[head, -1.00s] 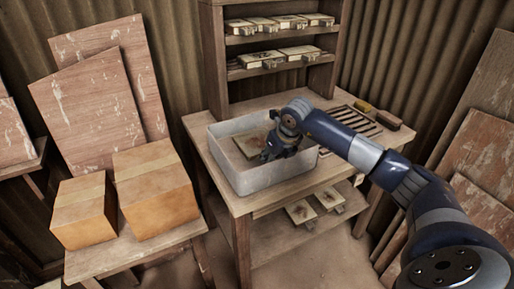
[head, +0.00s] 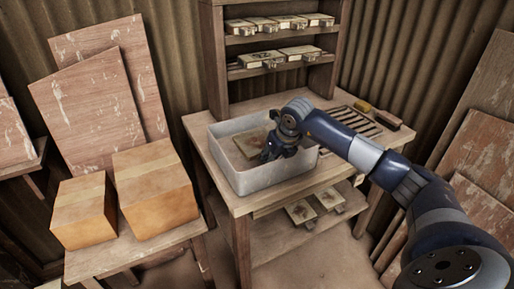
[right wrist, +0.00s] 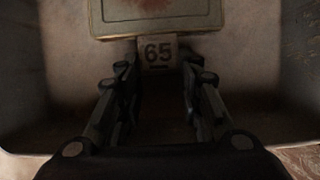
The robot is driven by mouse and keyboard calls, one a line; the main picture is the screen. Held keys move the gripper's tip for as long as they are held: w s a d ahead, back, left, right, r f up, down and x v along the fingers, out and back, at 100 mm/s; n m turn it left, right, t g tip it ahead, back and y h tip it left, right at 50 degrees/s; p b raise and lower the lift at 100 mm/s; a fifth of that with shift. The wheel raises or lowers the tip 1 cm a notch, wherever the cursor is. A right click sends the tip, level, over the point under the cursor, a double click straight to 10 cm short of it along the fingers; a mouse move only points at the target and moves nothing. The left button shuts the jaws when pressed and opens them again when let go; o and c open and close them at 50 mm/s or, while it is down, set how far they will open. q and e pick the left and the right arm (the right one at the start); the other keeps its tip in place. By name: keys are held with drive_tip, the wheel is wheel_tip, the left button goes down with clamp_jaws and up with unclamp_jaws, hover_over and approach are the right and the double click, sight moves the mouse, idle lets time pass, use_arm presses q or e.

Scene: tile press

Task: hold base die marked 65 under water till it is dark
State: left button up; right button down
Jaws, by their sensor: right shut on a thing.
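The base die (head: 249,144) is inside the grey tub (head: 245,181) on the bench in the head view. In the right wrist view the die (right wrist: 150,28) shows at the top, with a pale face and a reddish-brown stain. Its tab marked 65 (right wrist: 157,51) points toward me. My right gripper (head: 270,154) reaches down into the tub and is shut on the die's tab; its fingers (right wrist: 160,78) are either side of the tab. I cannot clearly make out the water surface. My left gripper is not in view.
A shelf rack (head: 213,45) with more dies stands behind the tub. A slatted rack (head: 352,122) and brushes (head: 387,119) lie to its right. Further dies (head: 301,212) rest on the lower shelf. Cardboard boxes (head: 155,188) stand on a table at the left.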

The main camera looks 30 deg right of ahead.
drive_tip(key=shift+s+r+p, duration=0.1)
drive_tip(key=shift+r+p, duration=0.15)
drive_tip(key=shift+p, duration=0.3)
drive_tip(key=p+v, duration=0.1)
drive_tip(key=v, duration=0.1)
drive_tip(key=shift+r, duration=0.35)
wheel_tip(320, 180, up, 9)
drive_tip(key=p, duration=0.6)
drive_tip(key=shift+w, duration=0.4)
drive_tip(key=shift+d, duration=0.1)
idle(1.3)
drive_tip(key=shift+r+p, duration=1.3)
drive_tip(key=shift+r, duration=0.7)
